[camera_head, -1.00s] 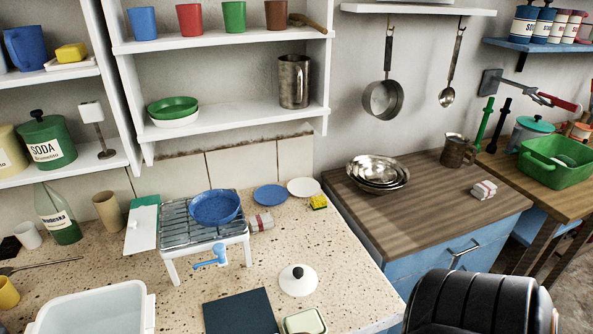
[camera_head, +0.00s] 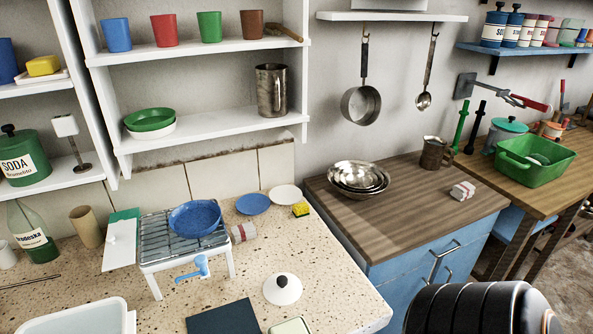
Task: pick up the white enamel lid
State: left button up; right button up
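The white enamel lid (camera_head: 282,289) lies on the speckled stone counter, right of the small stove. It is a shallow white dome with a black knob on top. Nothing covers it. A black ribbed part of my own body shows at the bottom right. Neither of my grippers is in the picture.
A blue bowl (camera_head: 195,218) sits on the wire-topped white stove (camera_head: 160,246). A dark flat board (camera_head: 223,318) and a white basin (camera_head: 80,318) lie at the front edge. A red-and-white bundle (camera_head: 243,233) lies behind the lid. The counter around the lid is mostly clear.

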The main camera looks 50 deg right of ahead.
aim_at(280, 288)
jog(key=k+z, duration=0.1)
jog(key=z, duration=1.3)
jog(key=u, duration=0.5)
jog(key=j+u, duration=0.1)
jog(key=u, duration=0.9)
jog(key=j+u, duration=0.1)
jog(key=u, duration=0.4)
jog(key=z, duration=2.15)
jog(key=u, duration=0.2)
